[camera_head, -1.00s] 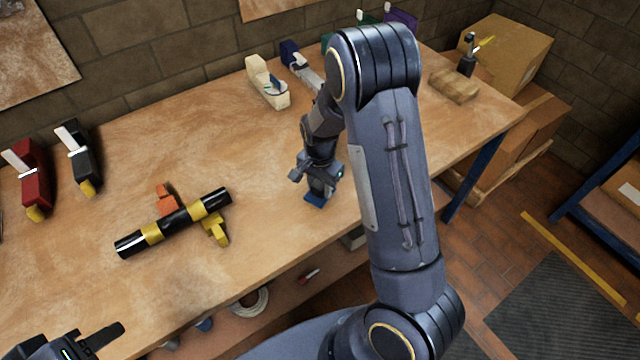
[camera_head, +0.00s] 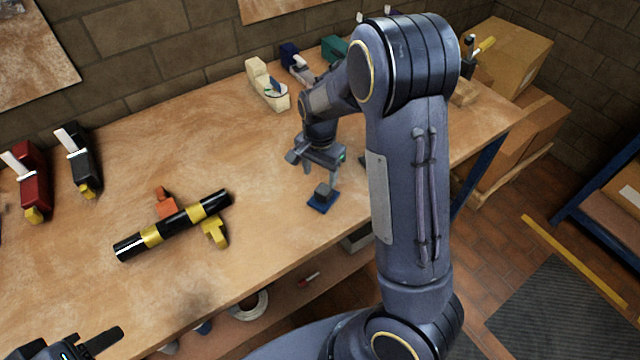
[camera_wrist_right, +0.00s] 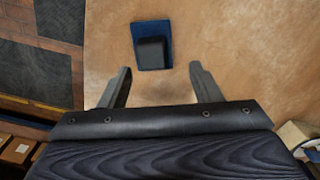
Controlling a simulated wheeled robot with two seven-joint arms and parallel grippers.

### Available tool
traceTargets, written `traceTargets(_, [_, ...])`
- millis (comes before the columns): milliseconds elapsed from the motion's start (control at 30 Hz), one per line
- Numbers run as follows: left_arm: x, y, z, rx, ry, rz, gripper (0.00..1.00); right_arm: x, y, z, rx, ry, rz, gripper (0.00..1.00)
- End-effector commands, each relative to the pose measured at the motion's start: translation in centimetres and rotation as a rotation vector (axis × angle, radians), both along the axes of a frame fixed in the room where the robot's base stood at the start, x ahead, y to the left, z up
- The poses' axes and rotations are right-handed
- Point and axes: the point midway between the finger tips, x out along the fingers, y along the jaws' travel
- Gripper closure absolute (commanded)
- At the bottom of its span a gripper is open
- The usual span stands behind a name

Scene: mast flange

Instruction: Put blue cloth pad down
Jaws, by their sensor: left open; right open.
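The blue cloth pad (camera_head: 323,202) lies flat on the wooden workbench (camera_head: 270,200), close to its front edge. A dark grey block sits on top of the pad. The pad and block also show in the right wrist view (camera_wrist_right: 168,62), just beyond the fingertips. My right gripper (camera_head: 321,180) is open and empty, above the pad and apart from it; its two fingers (camera_wrist_right: 160,82) stand wide apart in the right wrist view. My left gripper (camera_head: 95,340) is open at the lower left corner, in front of the bench and away from the pad; it is partly cut off.
A black and yellow banded bar (camera_head: 172,226) rests across an orange and a yellow support on the bench. Red (camera_head: 33,188) and black (camera_head: 82,165) tools stand at the left. A cream dispenser (camera_head: 266,86) and others stand at the back. Bench around the pad is clear.

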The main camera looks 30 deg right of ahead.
Motion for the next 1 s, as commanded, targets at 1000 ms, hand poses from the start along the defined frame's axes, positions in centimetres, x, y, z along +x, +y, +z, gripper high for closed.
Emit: traceTargets(1000, [0.0,0.0,-0.2,0.000,0.000,0.000,0.53,-19.5,5.8,15.3,0.185,-0.536,0.753,0.42])
